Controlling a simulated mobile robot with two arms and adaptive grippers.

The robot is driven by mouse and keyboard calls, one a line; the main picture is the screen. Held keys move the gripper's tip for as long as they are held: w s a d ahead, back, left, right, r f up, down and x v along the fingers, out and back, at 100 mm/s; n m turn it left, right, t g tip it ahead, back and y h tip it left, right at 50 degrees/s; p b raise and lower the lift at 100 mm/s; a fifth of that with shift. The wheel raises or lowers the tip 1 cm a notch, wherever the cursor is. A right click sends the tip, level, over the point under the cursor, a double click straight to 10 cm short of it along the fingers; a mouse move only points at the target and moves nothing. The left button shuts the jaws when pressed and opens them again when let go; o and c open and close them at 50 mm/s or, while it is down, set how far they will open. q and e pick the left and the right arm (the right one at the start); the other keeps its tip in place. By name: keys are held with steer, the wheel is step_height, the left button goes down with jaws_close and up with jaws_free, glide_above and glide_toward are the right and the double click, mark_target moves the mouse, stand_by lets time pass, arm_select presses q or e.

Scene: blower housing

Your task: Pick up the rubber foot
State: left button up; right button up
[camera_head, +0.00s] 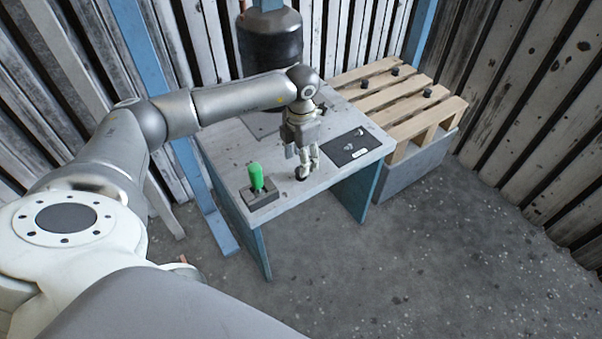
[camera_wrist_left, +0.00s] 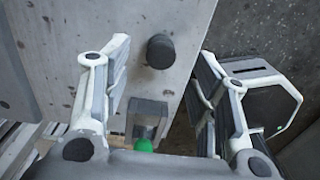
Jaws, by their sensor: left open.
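A small black rubber foot (camera_wrist_left: 160,51) stands on the grey table top in the left wrist view, between the lines of my two fingers and beyond their tips. In the head view a dark foot (camera_head: 301,174) shows right at the fingertips, partly hidden by them. My left gripper (camera_head: 305,170) points down over the table near its front edge. Its fingers (camera_wrist_left: 160,75) are spread apart with nothing held between them. I cannot tell whether a finger touches the foot. My right gripper is in neither view.
A green-handled tool (camera_head: 256,177) stands in a grey block (camera_head: 262,197) at the table's front left. A black panel (camera_head: 349,157) lies at the right of the table (camera_head: 228,139). A dark cylindrical housing (camera_head: 270,42) is behind. Several black feet (camera_head: 428,92) sit on a wooden pallet (camera_head: 400,104).

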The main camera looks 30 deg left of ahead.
arm_select(q)
step_height(320, 180, down, 4)
steer(key=shift+f+b, duration=0.2)
steer(key=shift+b, duration=0.2)
steer(key=shift+r, duration=0.1)
steer(key=c, duration=0.9)
steer(key=shift+c, duration=0.2)
steer(key=shift+r, duration=0.1)
